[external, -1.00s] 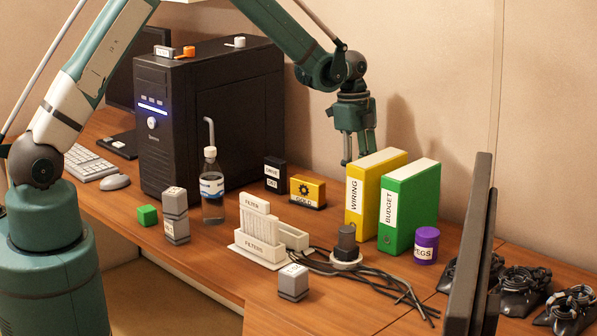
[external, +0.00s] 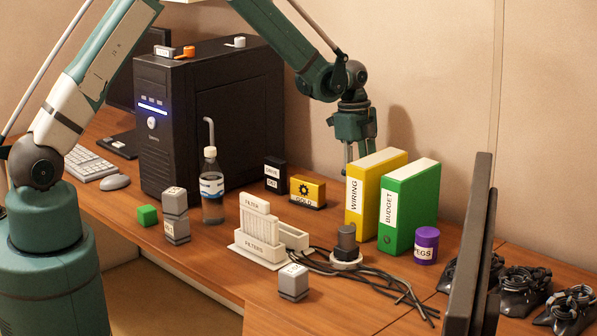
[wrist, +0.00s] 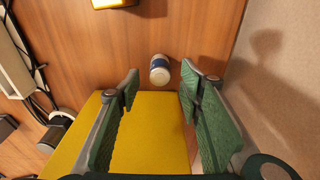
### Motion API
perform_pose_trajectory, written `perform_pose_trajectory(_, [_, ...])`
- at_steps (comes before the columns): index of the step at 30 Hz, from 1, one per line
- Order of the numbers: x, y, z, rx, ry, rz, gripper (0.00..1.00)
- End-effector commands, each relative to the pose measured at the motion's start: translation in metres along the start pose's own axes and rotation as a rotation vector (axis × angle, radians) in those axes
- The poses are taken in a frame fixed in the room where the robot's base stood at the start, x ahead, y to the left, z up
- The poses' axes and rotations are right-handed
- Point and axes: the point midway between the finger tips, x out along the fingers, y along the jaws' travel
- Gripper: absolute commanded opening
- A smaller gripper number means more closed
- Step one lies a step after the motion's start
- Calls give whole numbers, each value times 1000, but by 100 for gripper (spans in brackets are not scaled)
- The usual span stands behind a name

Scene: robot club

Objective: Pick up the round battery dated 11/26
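A small round cylinder with a white end and a blue band (wrist: 159,70) lies on the wood table in the wrist view, just past the yellow binder. It looks like a round battery; I cannot read a date on it. In the external view I cannot see it. My gripper (wrist: 160,88) is open and empty, its green fingers apart on either side of the view, with the cylinder ahead between them. In the external view my gripper (external: 351,160) points down behind the yellow binder, its fingertips partly hidden.
The yellow WIRING binder (external: 371,170) stands close by my fingers and shows below them in the wrist view (wrist: 150,130). The green BUDGET binder (external: 412,190) stands beside it. The wall (wrist: 275,70) is close on the right. A GOLD box (external: 308,191) and cables (external: 385,283) lie nearby.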

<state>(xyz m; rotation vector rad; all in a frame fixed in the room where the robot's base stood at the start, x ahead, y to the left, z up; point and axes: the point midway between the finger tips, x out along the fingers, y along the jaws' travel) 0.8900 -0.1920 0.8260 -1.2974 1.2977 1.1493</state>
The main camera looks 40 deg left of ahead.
Motion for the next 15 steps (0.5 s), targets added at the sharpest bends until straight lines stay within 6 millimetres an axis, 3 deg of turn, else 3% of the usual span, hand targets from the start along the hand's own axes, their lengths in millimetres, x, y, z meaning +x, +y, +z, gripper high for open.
perform_pose_trajectory(15, [47,0,2,0,0,0,37])
